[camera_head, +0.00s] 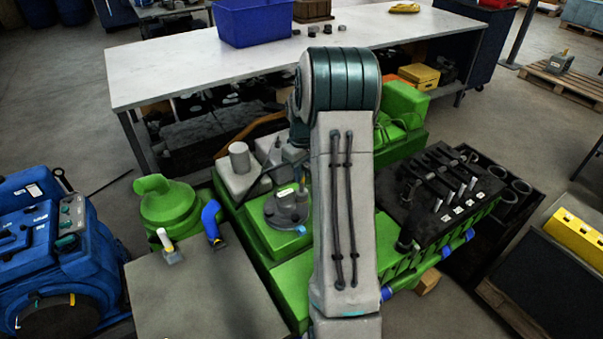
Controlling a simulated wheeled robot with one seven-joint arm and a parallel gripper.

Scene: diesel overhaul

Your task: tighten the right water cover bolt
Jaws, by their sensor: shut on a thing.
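The grey round water cover (283,210) sits on a green block of the engine, left of my upper arm. It has a small pale label on top. My gripper (301,181) points down at the right side of this cover, partly hidden by my arm. It is shut on what appears to be the right water cover bolt. The bolt itself is too small and too covered to make out, so I cannot tell how far in it sits.
A green housing (170,208) and a grey flat top (205,290) lie to the left. A black valve block (440,190) with upright pins is on the right. Behind stands a workbench (165,70) with a blue bin (255,25). A blue machine (50,250) stands far left.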

